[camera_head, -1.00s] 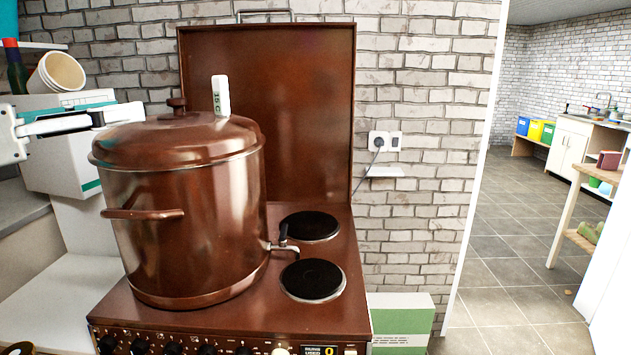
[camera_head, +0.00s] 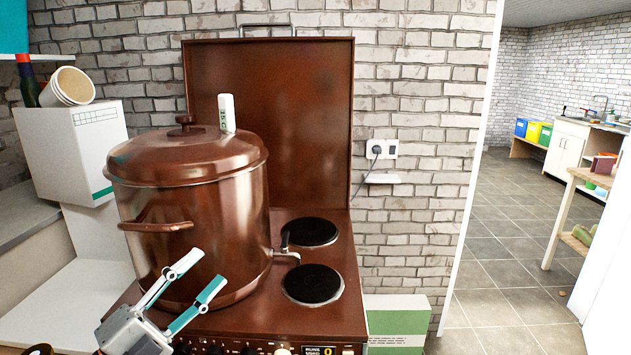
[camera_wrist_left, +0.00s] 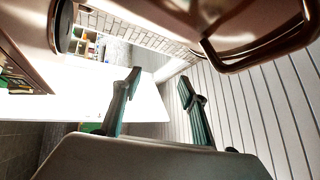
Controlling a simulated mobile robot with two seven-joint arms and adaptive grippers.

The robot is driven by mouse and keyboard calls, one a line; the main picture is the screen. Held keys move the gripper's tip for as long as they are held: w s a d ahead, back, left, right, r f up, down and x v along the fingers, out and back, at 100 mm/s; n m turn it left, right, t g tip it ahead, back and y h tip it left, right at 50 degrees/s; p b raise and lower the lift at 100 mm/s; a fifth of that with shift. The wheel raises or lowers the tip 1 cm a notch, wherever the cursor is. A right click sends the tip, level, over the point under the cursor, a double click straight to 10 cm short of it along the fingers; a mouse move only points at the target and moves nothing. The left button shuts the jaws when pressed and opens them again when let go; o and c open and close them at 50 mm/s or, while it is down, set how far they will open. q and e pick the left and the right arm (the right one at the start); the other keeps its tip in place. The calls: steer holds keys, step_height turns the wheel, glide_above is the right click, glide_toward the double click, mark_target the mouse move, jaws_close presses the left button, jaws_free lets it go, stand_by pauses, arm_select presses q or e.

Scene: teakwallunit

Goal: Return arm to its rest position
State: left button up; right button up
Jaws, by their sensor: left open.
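My left gripper (camera_head: 199,278) is in the lower left of the head view, in front of the lower part of a big brown pot (camera_head: 195,225). Its two white and teal fingers are spread apart with nothing between them. In the left wrist view the same open fingers (camera_wrist_left: 158,85) show with an empty gap. The pot's side handle (camera_wrist_left: 262,45) is at the upper right there. The pot stands on the brown stove (camera_head: 230,322), lid on. My right gripper is not in view.
Two dark hotplates (camera_head: 312,284) lie right of the pot, beside its tap. A white box (camera_head: 75,150) with a tilted white bucket (camera_head: 70,86) stands at left. A green and white box (camera_head: 397,322) is right of the stove. Open tiled floor (camera_head: 490,270) lies at right.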

arm_select(q)
steer(key=s+a+f+n+y+p, duration=0.1)
steer(key=s+a+f+n+y, duration=0.15)
steer(key=f+n+y, duration=0.65)
steer(key=s+a+f+n+p, duration=0.1)
steer(key=s+f+n, duration=0.25)
steer(key=f, duration=1.05)
steer(key=s+d+f+n+g+y, duration=0.1)
steer(key=s+f+n+g, duration=0.2)
steer(key=s+f, duration=0.5)
steer(key=s+d+f+n+g+y, duration=0.1)
steer(key=s+d+f+n+g, duration=0.1)
steer(key=s+f, duration=0.6)
step_height(320, 180, down, 3)
steer(key=shift+s+d+f+n+g, duration=0.15)
steer(key=shift+d+n+g, duration=0.1)
steer(key=shift+n+g, duration=0.7)
steer(key=shift+c, duration=0.3)
